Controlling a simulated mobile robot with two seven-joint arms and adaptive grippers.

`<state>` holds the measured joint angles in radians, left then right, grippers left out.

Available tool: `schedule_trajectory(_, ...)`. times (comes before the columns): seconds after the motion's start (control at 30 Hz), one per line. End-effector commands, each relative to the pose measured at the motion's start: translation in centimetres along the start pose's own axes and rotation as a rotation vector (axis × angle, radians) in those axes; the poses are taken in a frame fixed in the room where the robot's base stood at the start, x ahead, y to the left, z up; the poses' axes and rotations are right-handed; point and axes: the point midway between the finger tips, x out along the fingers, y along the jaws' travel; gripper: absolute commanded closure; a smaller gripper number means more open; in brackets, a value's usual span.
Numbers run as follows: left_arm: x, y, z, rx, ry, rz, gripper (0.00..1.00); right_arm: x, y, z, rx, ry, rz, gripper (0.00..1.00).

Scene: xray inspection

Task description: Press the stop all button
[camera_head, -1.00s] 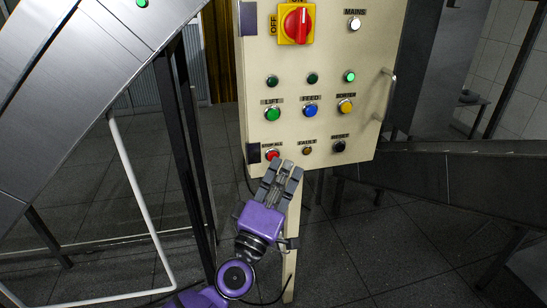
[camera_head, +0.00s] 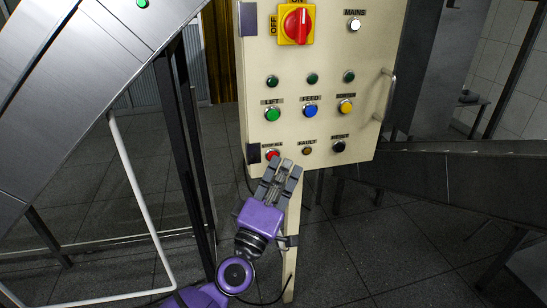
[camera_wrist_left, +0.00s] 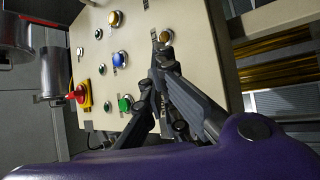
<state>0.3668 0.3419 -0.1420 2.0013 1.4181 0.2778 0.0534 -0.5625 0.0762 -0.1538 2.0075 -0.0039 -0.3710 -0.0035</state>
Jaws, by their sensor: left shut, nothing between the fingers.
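The red stop all button (camera_head: 272,155) sits at the lower left of the cream control panel (camera_head: 300,180), under a partly covered label. My left gripper (camera_head: 284,163) is shut and empty, its fingertips at the button's lower right edge. The fingertips overlap the button's lower part in the picture; I cannot tell for sure if they press it. In the left wrist view the shut fingers (camera_wrist_left: 160,60) lie against the panel area and hide the red button. My right gripper is not in view.
The amber fault lamp (camera_head: 307,151) and black reset button (camera_head: 339,146) are in the same row. Above are the green lift (camera_head: 272,115), blue feed (camera_head: 310,111) and yellow (camera_head: 345,106) buttons. A red rotary switch (camera_head: 297,24) is at the top. Metal conveyors flank the panel.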

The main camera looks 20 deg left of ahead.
Motion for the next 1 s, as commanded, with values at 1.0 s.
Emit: schedule_trajectory(1.0,-1.0,0.8,0.6,-0.001,0.002,0.0,1.0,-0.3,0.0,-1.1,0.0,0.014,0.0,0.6)
